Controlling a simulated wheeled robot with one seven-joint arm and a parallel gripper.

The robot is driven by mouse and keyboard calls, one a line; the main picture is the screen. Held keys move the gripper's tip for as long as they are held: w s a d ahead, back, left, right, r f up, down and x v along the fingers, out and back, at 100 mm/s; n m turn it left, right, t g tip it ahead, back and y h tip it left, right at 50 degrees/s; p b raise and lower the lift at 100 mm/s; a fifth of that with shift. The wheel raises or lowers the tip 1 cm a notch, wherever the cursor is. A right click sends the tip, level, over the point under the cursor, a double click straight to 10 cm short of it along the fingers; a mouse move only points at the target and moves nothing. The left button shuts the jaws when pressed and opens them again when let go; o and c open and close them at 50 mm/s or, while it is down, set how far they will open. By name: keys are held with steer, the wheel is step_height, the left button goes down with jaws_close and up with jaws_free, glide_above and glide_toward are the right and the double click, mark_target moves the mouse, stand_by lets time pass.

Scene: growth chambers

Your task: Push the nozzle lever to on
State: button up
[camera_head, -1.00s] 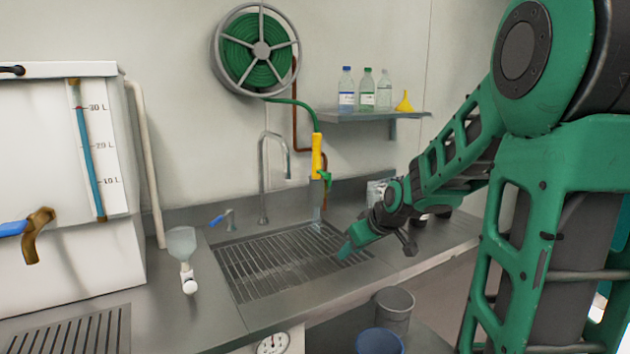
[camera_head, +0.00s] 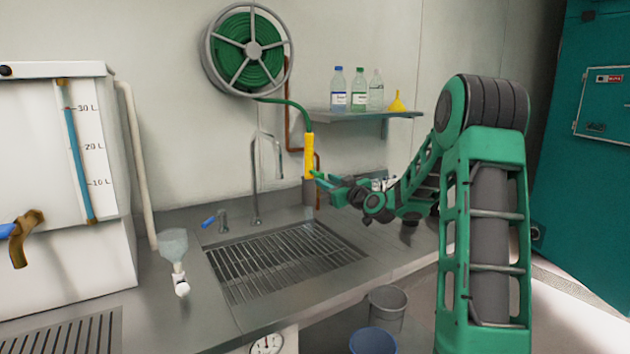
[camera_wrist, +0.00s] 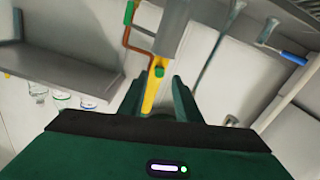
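The yellow hose nozzle (camera_head: 309,155) hangs upright against the wall behind the sink, its lower end at a grey holder (camera_head: 309,190). My gripper (camera_head: 322,183) is just right of the nozzle's lower end, pointing left at it. In the wrist view the open fingers (camera_wrist: 157,90) frame the yellow nozzle (camera_wrist: 150,95), with a gap on each side. A small green part, probably the lever (camera_wrist: 159,71), shows on the nozzle between the fingers. In the head view I cannot separate the lever from my green fingers. Contact cannot be told.
A green hose reel (camera_head: 250,50) is above left. A shelf (camera_head: 360,116) with bottles and a yellow funnel (camera_head: 397,102) is above my arm. A tall faucet (camera_head: 256,185) stands left of the nozzle, over the sink grate (camera_head: 280,262). A brown pipe (camera_wrist: 127,40) runs close by.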

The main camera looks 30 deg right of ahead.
mark_target(318, 176)
steer(key=w, duration=0.6)
steer(key=shift+w, duration=0.3)
steer(key=shift+c, duration=0.7)
jaws_close()
